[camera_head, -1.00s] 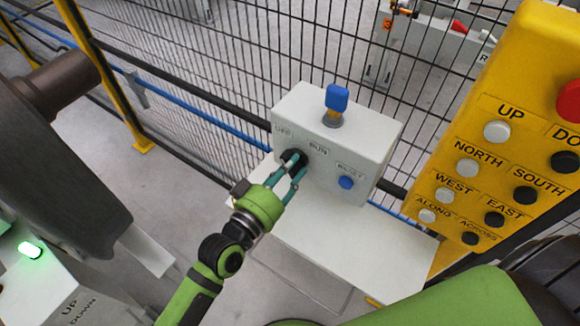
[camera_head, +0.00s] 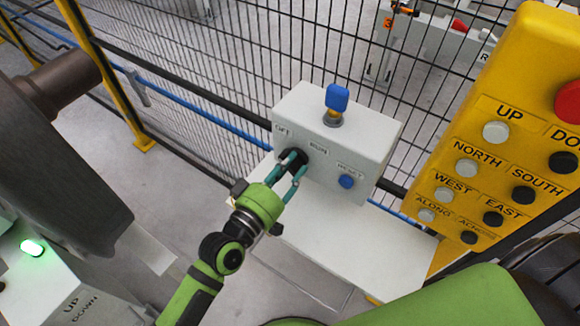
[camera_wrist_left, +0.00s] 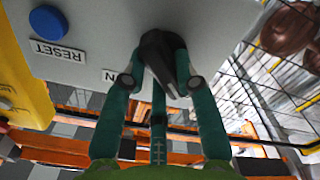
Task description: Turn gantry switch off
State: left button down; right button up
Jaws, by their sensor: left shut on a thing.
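The gantry switch (camera_head: 294,158) is a black rotary knob on the front of a white control box (camera_head: 338,128), between the OFF and RUN labels. My left gripper (camera_head: 292,168) has its teal fingers shut around the knob. In the left wrist view the black knob (camera_wrist_left: 162,62) sits between the two fingertips (camera_wrist_left: 162,84), its handle slanting down to the right; part of the RUN label is covered by a finger. My right gripper is not in view.
A blue key-like handle (camera_head: 336,98) stands on top of the box, and a blue RESET button (camera_head: 346,182) is on its front. A yellow pendant with buttons (camera_head: 480,150) stands at the right. Mesh fencing (camera_head: 240,70) is behind; a large dark wheel (camera_head: 60,160) is at the left.

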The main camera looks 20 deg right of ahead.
pick_arm(q)
jog(key=c, duration=0.9)
grip_release()
jog(key=shift+c, duration=0.2)
jog(key=shift+a, duration=0.1)
jog(key=v, duration=1.2)
